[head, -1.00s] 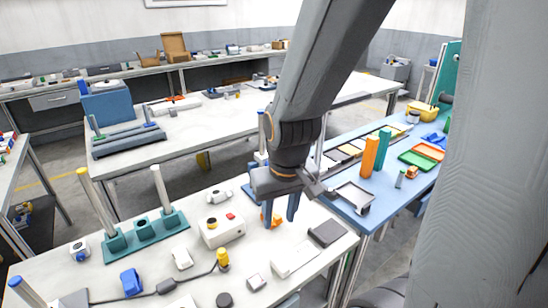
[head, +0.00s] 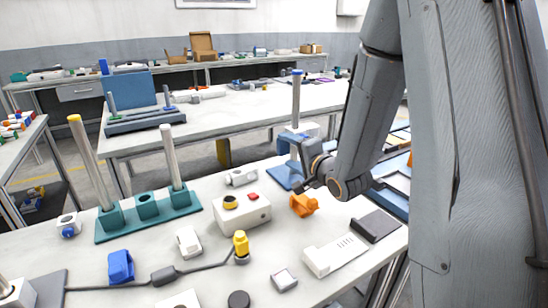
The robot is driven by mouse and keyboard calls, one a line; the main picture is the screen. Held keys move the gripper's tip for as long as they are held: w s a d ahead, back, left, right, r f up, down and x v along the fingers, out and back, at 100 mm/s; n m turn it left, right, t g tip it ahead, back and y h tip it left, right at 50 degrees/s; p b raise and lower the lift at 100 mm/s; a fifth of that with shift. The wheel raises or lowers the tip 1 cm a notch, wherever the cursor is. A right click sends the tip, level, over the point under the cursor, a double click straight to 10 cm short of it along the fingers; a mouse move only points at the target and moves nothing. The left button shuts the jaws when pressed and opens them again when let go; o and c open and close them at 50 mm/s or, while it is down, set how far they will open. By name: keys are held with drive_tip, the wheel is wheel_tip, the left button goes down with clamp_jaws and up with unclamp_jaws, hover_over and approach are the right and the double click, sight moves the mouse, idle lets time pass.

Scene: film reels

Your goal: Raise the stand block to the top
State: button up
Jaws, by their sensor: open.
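The stand has a flat blue base (head: 284,177) and an upright grey post (head: 296,100) with a blue cap, at the far right of the near white table.
An orange part (head: 303,205) lies just in front of the stand. A white box with a red button (head: 241,213) stands left of it. A teal base with posts (head: 148,212) is farther left. A dark grey slab (head: 375,226) lies near the right edge.

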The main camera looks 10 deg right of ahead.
drive_tip(key=shift+w+a+f+m+t+y+b, duration=0.15)
drive_tip(key=shift+w+f+m+t+y+b, duration=0.3)
drive_tip(key=shift+m+y+b, duration=0.2)
drive_tip(key=shift+a+r+t, duration=0.1)
drive_tip(key=shift+t, duration=0.15)
drive_tip(key=shift+d, duration=0.3)
drive_tip(key=shift+w+r, duration=0.15)
drive_tip(key=shift+w, duration=0.1)
drive_tip(key=x, duration=0.7)
drive_tip(key=shift+w, duration=0.15)
